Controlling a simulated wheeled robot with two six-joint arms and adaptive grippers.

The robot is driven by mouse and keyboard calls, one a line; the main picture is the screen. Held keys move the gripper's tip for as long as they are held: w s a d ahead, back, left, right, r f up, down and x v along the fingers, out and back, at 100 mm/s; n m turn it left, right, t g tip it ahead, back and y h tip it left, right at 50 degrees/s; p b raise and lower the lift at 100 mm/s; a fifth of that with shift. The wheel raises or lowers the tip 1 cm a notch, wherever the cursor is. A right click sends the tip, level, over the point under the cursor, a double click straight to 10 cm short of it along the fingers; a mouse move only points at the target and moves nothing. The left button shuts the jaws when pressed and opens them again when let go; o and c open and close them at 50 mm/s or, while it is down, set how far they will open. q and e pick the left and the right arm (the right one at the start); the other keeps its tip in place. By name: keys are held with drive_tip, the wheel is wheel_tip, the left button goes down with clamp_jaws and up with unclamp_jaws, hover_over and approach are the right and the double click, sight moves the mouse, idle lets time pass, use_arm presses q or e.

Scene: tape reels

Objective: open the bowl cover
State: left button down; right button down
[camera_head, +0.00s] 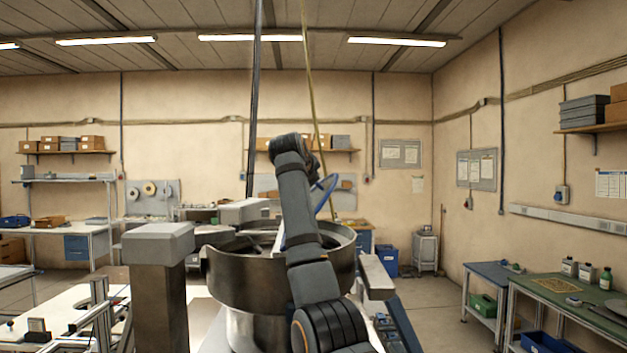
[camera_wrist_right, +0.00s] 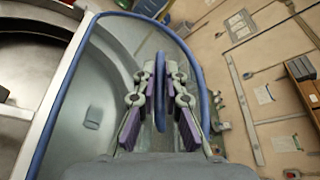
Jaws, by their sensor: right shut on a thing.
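The metal bowl (camera_head: 225,270) stands in the middle of the head view, on a round pedestal. Its cover is a clear panel with a blue rim (camera_head: 326,196), and the rim rises above the bowl's right side, tilted up. In the right wrist view the cover's blue rim (camera_wrist_right: 199,70) curves around my right gripper (camera_wrist_right: 160,85). The gripper's fingers are shut on the cover's blue upright handle (camera_wrist_right: 161,65). In the head view my right arm hides the gripper and much of the cover. My left gripper is not in view.
A grey-topped post (camera_head: 158,245) stands left of the bowl. A pale bar (camera_head: 376,275) lies to its right. A dark pole and a yellow cable rise behind the bowl. Benches with bottles (camera_head: 587,272) stand at the right. Open floor lies between.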

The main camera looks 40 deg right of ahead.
drive_tip(key=shift+w+a+f, duration=0.15)
drive_tip(key=shift+w+f, duration=0.05)
drive_tip(key=shift+f, duration=0.1)
drive_tip(key=c, duration=1.4)
unclamp_jaws()
drive_tip(key=shift+a+r, duration=0.1)
drive_tip(key=shift+a, duration=0.1)
drive_tip(key=shift+w+a+r, duration=0.1)
drive_tip(key=shift+w+a, duration=0.1)
drive_tip(key=shift+s+d, duration=0.15)
drive_tip(key=shift+d, duration=0.15)
drive_tip(key=shift+s+a+r, duration=0.1)
drive_tip(key=shift+s, duration=0.05)
drive_tip(key=v, duration=1.1)
drive_tip(key=shift+s+a+r, duration=0.1)
drive_tip(key=shift+a, duration=0.25)
